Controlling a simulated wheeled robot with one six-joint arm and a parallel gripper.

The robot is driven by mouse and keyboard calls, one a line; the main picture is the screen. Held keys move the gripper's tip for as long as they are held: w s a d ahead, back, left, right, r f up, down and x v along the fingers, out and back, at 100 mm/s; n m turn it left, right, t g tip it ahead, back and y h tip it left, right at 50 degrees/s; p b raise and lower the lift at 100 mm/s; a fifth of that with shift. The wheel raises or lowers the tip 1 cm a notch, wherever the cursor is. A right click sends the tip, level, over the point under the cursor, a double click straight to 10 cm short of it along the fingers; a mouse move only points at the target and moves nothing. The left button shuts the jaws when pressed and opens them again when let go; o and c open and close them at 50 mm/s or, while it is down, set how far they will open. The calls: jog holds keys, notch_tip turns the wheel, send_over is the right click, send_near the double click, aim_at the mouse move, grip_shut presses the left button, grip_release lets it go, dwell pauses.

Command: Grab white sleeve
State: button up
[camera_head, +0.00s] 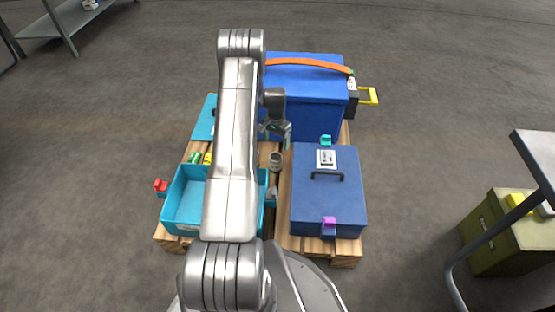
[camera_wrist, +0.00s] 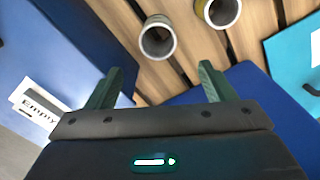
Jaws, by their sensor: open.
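Neither looks clearly white, so I cannot tell which is the white one. In the head view one sleeve (camera_head: 275,161) shows between the boxes; my arm may hide the other. My gripper (camera_wrist: 161,75) is open and empty, its fingers apart. In the head view my gripper (camera_head: 275,130) hangs just behind that sleeve.
A dark blue lidded box (camera_head: 345,195) with an "Empty" label stands right of the sleeve, a large blue box (camera_head: 320,110) behind. An open teal bin (camera_head: 184,200) is at left, partly behind my arm. All rest on a wooden pallet (camera_head: 345,246).

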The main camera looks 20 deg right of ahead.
aim_at(276, 155)
notch_tip(276, 155, down, 8)
jog(key=shift+s+a+r+b, duration=0.1)
jog(key=shift+r+b, duration=0.05)
jog(key=shift+b, duration=1)
jog(key=f+b, duration=0.1)
jog(key=f, duration=0.2)
jog(key=f+b, duration=0.1)
jog(key=f, duration=0.1)
jog(key=shift+s+a+f+b, duration=0.15)
jog(key=shift+s+a+b, duration=0.1)
jog(key=shift+s+b, duration=0.1)
jog(key=c, duration=1.4)
